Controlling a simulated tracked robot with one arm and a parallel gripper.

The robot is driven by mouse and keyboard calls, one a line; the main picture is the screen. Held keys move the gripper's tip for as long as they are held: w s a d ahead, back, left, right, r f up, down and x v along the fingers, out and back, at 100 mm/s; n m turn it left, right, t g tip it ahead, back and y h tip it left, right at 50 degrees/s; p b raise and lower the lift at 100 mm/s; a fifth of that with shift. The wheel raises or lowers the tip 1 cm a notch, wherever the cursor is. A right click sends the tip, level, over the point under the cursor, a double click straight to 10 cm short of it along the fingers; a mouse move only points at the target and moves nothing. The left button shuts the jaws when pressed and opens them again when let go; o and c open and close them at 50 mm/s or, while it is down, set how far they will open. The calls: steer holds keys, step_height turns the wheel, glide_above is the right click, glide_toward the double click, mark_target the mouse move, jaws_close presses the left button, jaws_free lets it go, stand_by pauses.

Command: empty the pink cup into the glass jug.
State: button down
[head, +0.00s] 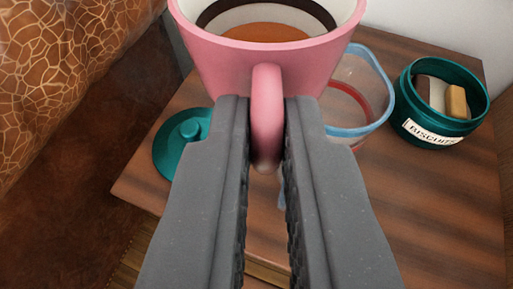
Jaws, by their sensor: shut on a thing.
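The pink cup (215,62) is at the top middle of the head view, held upright above the table. It has a dark band inside its white inner wall and holds a brown-orange liquid (265,32). My gripper (267,105) is shut on the cup's handle (267,128), with one finger on each side. The glass jug (378,97) stands behind and below the cup to the right. It is clear with a blue rim and a red band low down. The cup hides the jug's left part, so I cannot tell what is in it.
A wooden table (433,215) lies below. A teal tin (409,110) labelled BISCUITS, open with pieces inside, stands right of the jug. Its likely lid, a teal knobbed disc (170,160), lies at left. A brown patterned surface (60,75) is at far left. The table's right front is clear.

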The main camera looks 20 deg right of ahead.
mark_target(280, 64)
steer(key=shift+f, duration=0.5)
steer(key=shift+r+m+g+y+b, duration=0.4)
steer(key=shift+r+m+y+b, duration=0.15)
steer(key=shift+r+m+y, duration=0.15)
steer(key=r+m+y+b, duration=0.1)
steer(key=b, duration=0.3)
steer(key=shift+d+r+m+g+y+b, duration=0.1)
steer(key=shift+d+m+g+y+b, duration=0.05)
steer(key=shift+m+g+y+b, duration=0.2)
steer(key=y+b, duration=0.1)
steer(key=b, duration=0.1)
steer(key=m+y+b, duration=0.1)
steer(key=b, duration=0.2)
steer(key=shift+w+d+r+g, duration=0.15)
steer(key=shift+d+r+g, duration=0.1)
steer(key=shift+d+r, duration=0.15)
steer(key=d+m+y+b, duration=0.1)
steer(key=b, duration=0.3)
steer(key=shift+r, duration=0.2)
steer(key=shift+r+m, duration=0.1)
steer(key=shift+m, duration=0.15)
stand_by(0.5)
steer(key=shift+d+m+g+y+b, duration=0.4)
steer(key=shift+y+b, duration=0.35)
steer(key=shift+b, duration=0.6)
stand_by(2.4)
